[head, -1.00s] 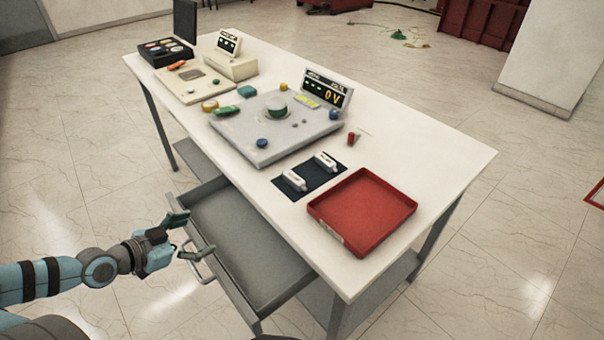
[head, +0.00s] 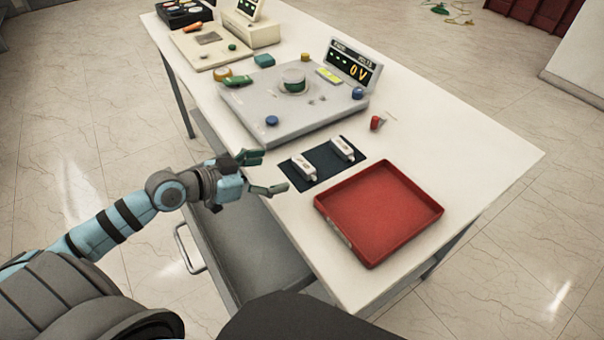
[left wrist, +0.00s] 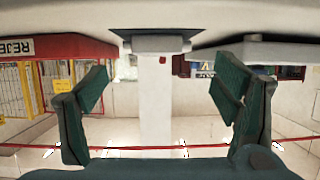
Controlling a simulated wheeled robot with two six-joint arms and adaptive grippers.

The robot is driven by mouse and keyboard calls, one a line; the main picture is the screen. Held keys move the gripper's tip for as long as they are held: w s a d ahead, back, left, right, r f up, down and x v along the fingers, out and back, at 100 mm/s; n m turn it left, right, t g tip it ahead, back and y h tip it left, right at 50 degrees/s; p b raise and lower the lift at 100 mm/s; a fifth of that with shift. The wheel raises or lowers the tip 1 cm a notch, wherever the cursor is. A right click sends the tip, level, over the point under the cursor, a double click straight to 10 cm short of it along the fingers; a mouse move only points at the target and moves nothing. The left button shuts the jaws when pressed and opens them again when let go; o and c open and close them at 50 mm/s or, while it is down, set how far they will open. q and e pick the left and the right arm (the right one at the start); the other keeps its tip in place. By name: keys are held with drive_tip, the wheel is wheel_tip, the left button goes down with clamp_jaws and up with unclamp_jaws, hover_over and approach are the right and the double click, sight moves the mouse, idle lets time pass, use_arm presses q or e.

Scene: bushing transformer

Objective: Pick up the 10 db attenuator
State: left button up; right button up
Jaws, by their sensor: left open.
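Two small white attenuators lie on a dark mat (head: 322,164) on the white table: a nearer one (head: 303,167) and a farther one (head: 342,150). Their markings are too small to read, so I cannot tell which is the 10 dB one. My left gripper (head: 261,174) is open and empty at the table's front edge, just left of the nearer attenuator and apart from it. In the left wrist view a white attenuator (left wrist: 160,44) shows at the mat's edge, beyond and between the spread green fingers (left wrist: 162,92). My right gripper is not in view.
A red tray (head: 350,247) sits right of the mat; its label shows partly in the left wrist view. A grey tester (head: 310,120) reading 0 V stands behind the mat. A small red-topped piece (head: 376,122) stands near it. An open drawer (head: 262,250) lies below the gripper.

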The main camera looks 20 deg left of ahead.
sight(303, 164)
use_arm(q)
drive_tip(key=x, duration=0.4)
drive_tip(key=r+x, duration=0.1)
drive_tip(key=x, duration=0.1)
drive_tip(key=shift+w+d, duration=0.2)
drive_tip(key=shift+x, duration=1.15)
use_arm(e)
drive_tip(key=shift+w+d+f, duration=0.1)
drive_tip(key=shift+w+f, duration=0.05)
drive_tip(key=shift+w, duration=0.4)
use_arm(q)
drive_tip(key=shift+s+d, duration=0.1)
drive_tip(key=shift+d, duration=0.05)
drive_tip(key=c, duration=1.3)
drive_tip(key=shift+o, duration=0.2)
